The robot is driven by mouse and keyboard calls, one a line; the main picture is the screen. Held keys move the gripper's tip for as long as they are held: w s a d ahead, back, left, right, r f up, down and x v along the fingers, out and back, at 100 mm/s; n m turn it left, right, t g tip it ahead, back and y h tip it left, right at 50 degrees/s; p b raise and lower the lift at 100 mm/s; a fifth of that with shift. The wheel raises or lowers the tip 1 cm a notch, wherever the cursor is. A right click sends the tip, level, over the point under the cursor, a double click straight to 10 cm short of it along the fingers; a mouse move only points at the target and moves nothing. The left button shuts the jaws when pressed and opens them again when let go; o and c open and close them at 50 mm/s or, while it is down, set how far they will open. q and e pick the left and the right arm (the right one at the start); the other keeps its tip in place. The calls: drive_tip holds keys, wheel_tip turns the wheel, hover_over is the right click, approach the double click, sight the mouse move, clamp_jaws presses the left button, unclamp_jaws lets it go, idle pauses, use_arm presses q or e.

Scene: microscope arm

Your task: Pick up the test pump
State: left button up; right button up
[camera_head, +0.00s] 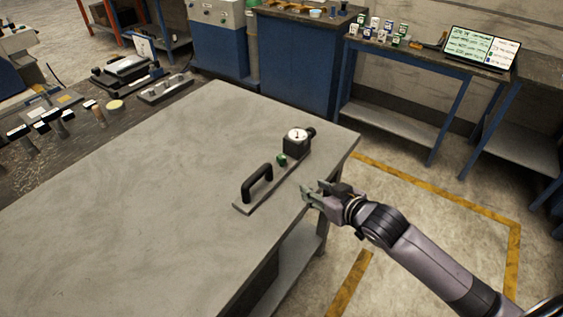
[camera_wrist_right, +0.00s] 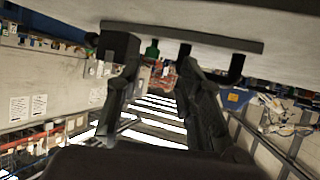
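The test pump (camera_head: 267,174) lies on the grey worktable (camera_head: 150,190) near its right edge. It has a long grey base plate, a black arched handle (camera_head: 257,183) at the near end, a green knob (camera_head: 282,159) and a black block with a round white gauge (camera_head: 297,136) at the far end. My right gripper (camera_head: 316,191) is open and empty, just right of the pump by the table edge, apart from it. In the right wrist view, which looks upside down, the pump's base plate (camera_wrist_right: 180,36) shows beyond the parted fingers (camera_wrist_right: 160,68). My left gripper is not in view.
A dark bench with several tools (camera_head: 60,125) adjoins the table on the left. Behind stand blue cabinets (camera_head: 305,50) and a bench with small containers and a screen (camera_head: 480,48). Most of the grey tabletop is clear.

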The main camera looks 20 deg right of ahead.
drive_tip(key=w+r+t, duration=0.1)
drive_tip(key=w+r, duration=0.1)
drive_tip(key=w, duration=0.1)
drive_tip(key=p, duration=0.2)
approach(284, 159)
drive_tip(key=shift+y, duration=0.3)
drive_tip(key=x, duration=0.3)
drive_tip(key=d+x, duration=0.1)
drive_tip(key=x, duration=0.1)
drive_tip(key=shift+w+a+f, duration=0.1)
drive_tip(key=shift+w+f, duration=0.05)
drive_tip(key=shift+f, duration=0.2)
drive_tip(key=shift+w+a+f, duration=0.15)
drive_tip(key=shift+w+f, duration=0.1)
drive_tip(key=shift+w, duration=0.2)
drive_tip(key=shift+w+a, duration=0.15)
drive_tip(key=shift+w, duration=0.3)
drive_tip(key=x, duration=0.3)
drive_tip(key=shift+a+p, duration=0.15)
drive_tip(key=shift+p, duration=0.15)
drive_tip(key=shift+w+a+f, duration=0.15)
drive_tip(key=shift+w+f, duration=0.1)
drive_tip(key=shift+w, duration=0.35)
drive_tip(key=shift+c, duration=0.5)
clamp_jaws()
